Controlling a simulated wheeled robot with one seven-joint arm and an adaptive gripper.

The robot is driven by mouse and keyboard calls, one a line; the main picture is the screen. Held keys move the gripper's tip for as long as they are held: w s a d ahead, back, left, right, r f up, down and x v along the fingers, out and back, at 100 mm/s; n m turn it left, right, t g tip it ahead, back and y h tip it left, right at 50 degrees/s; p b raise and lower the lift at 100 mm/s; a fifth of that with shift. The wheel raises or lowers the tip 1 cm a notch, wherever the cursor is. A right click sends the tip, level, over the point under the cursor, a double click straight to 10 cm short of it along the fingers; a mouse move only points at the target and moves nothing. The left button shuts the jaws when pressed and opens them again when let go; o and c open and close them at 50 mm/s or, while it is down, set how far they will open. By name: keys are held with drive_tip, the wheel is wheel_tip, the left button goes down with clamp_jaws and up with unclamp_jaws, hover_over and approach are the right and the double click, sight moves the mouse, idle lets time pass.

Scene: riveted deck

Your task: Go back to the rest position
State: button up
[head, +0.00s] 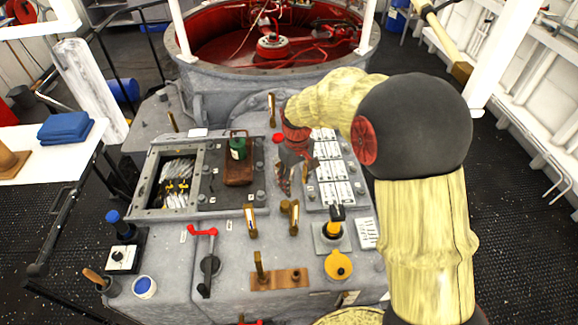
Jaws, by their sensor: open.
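My gripper (289,178) hangs at the end of my bent arm, which comes in from the right of the head view. It is over the middle of the grey riveted console (225,270), between a brown block with a green-topped item (238,150) and a panel of white labels (335,180). Its fingers are small and dark here, and they look apart with nothing between them. I cannot tell how high they are above the console.
The console carries brass levers (250,220), a red-handled lever (208,255), a yellow knob (338,265) and a blue-topped stick (115,222). A large round red-lined well (215,55) lies behind. A white table with folded blue cloth (65,127) is at left. Dark floor is clear at right.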

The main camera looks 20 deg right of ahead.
drive_tip(key=s+r+m+t+b, duration=0.1)
drive_tip(key=s+r+t, duration=0.1)
drive_tip(key=s+r, duration=0.3)
drive_tip(key=s+r+m+t+b, duration=0.1)
drive_tip(key=s+r, duration=0.5)
drive_tip(key=s, duration=0.6)
drive_tip(key=s+r+m+t+b, duration=0.1)
drive_tip(key=s+r+t, duration=0.1)
drive_tip(key=s+r, duration=0.3)
drive_tip(key=s, duration=0.3)
drive_tip(key=shift+s+r+m+t, duration=0.2)
drive_tip(key=shift+m+t, duration=0.1)
drive_tip(key=shift+m, duration=0.1)
drive_tip(key=shift+c, duration=1.1)
